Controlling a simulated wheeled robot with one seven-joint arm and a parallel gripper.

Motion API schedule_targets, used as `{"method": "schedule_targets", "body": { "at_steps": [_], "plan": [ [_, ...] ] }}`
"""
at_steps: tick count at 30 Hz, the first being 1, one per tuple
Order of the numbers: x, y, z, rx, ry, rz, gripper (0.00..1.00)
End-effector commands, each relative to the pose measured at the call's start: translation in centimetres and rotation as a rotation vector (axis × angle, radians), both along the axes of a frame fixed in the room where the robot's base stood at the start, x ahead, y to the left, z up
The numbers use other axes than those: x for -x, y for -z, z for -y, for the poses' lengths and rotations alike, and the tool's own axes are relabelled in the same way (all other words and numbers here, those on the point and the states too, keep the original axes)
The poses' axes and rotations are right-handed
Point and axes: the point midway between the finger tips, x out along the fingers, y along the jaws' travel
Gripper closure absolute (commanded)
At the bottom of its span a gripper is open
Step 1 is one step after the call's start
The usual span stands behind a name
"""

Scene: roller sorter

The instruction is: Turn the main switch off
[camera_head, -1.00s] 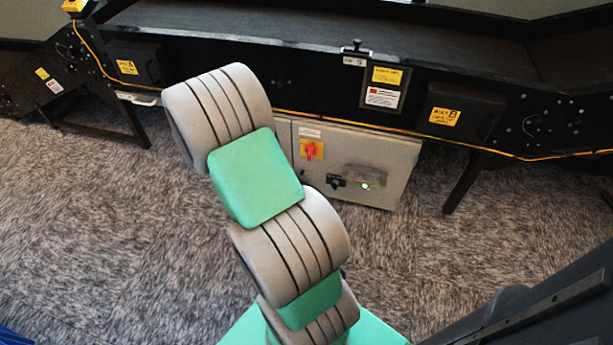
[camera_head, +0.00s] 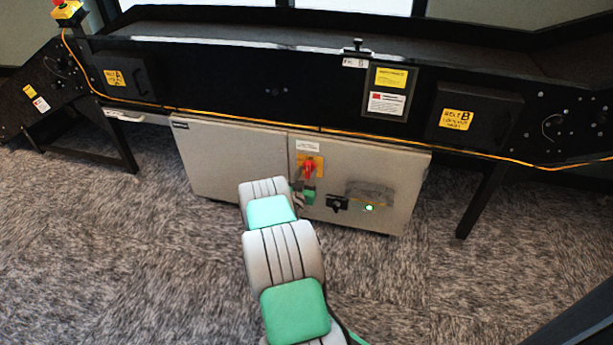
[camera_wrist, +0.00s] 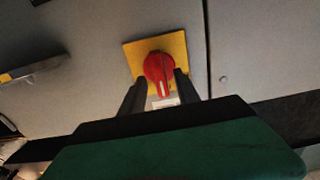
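The main switch is a red rotary knob (camera_head: 309,168) on a yellow plate (camera_head: 318,160), on the grey cabinet door under the conveyor. In the wrist view the red knob (camera_wrist: 159,68) has a handle with a white mark that points straight down in the picture. My gripper (camera_head: 304,187) is right at the switch and hides part of it in the head view. In the wrist view its two dark fingers (camera_wrist: 160,84) stand apart, one on each side of the knob. I see no clear contact, and the fingertips overlap the plate's lower edge.
A black latch (camera_head: 337,204) and a box with a lit green lamp (camera_head: 369,207) sit right of the switch. The black conveyor (camera_head: 270,90) with an orange cable runs above the cabinet (camera_head: 230,160). Carpet in front is clear.

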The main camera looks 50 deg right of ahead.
Motion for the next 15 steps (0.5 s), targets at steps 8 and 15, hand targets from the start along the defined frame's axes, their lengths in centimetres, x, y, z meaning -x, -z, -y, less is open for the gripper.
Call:
{"method": "schedule_targets", "body": {
  "at_steps": [8, 15],
  "plan": [
    [-0.13, -0.07, 0.11, 0.000, -0.001, 0.001, 0.65],
    [-0.13, -0.06, 0.10, 0.000, -0.001, 0.001, 0.85]
  ]
}}
